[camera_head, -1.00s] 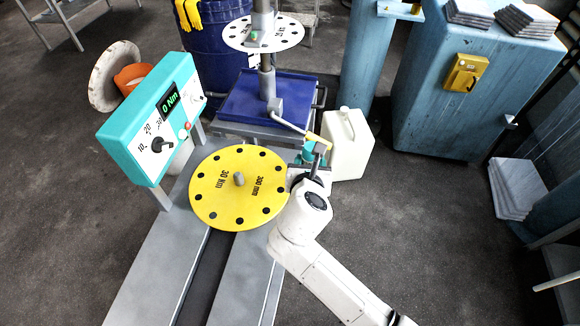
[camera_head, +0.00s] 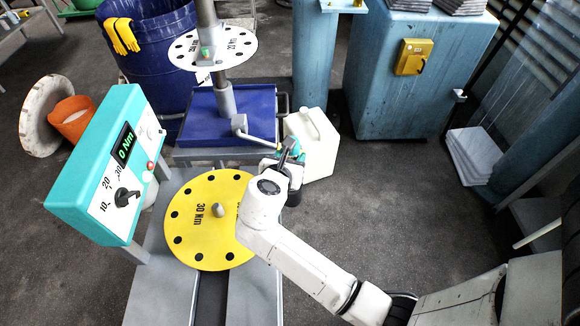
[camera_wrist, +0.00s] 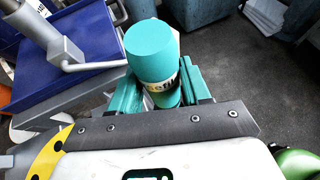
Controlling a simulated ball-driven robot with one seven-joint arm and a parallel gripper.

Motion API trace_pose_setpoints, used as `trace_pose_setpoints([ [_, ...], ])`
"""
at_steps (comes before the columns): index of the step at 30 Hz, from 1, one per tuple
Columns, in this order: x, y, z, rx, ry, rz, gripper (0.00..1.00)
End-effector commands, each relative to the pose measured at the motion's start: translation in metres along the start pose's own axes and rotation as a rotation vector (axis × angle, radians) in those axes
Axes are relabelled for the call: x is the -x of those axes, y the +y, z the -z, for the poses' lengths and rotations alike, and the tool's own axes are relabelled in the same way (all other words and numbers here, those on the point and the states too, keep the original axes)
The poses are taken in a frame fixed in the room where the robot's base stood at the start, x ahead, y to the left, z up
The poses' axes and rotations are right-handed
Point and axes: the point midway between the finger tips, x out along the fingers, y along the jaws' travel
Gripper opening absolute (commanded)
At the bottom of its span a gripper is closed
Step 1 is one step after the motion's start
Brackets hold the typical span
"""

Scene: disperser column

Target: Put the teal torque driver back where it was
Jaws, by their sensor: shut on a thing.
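In the head view my gripper (camera_head: 292,158) is above the right rear edge of the yellow disc, in front of the white jug. There the driver is mostly hidden by my wrist.
A yellow hole-ringed disc (camera_head: 195,230) lies on the grey stand. A teal box (camera_head: 85,190) reading 0 Nm stands left. A blue tray (camera_head: 205,130) with a column and a lever (camera_head: 240,125) is behind. A white jug (camera_head: 318,150) stands close right.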

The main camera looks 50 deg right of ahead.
Motion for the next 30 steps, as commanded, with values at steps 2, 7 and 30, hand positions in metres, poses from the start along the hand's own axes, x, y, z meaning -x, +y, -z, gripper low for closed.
trace_pose_setpoints([
  [2,-0.003,0.0,0.007,0.003,-0.001,0.0,0.11],
  [7,-0.013,0.0,0.027,0.004,-0.002,0.0,0.11],
  [30,-0.016,0.0,0.033,0.002,0.0,-0.001,0.74],
])
